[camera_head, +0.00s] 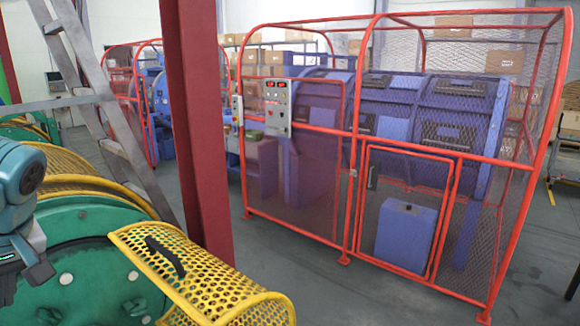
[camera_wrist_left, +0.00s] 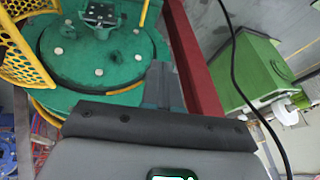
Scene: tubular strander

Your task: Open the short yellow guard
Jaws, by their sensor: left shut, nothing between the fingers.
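A short yellow perforated guard (camera_head: 215,285) with a curved top and a black handle (camera_head: 165,257) stands at the lower middle of the head view, beside a green round machine part (camera_head: 80,270). Its lower edge is cut off by the frame. My left arm comes in at the left edge of the head view, apart from the handle; its fingertips are not clear there. In the left wrist view my left gripper (camera_wrist_left: 163,85) has its grey fingers together with nothing between them. That view also shows a green disc (camera_wrist_left: 100,52) and yellow mesh (camera_wrist_left: 22,55). My right gripper is not in view.
A dark red post (camera_head: 197,130) rises right behind the yellow guard. A grey ladder (camera_head: 100,90) leans to its left. A longer yellow guard (camera_head: 80,170) lies farther back. A red-framed mesh cage (camera_head: 350,130) encloses blue machinery. Grey floor (camera_head: 335,285) is free between.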

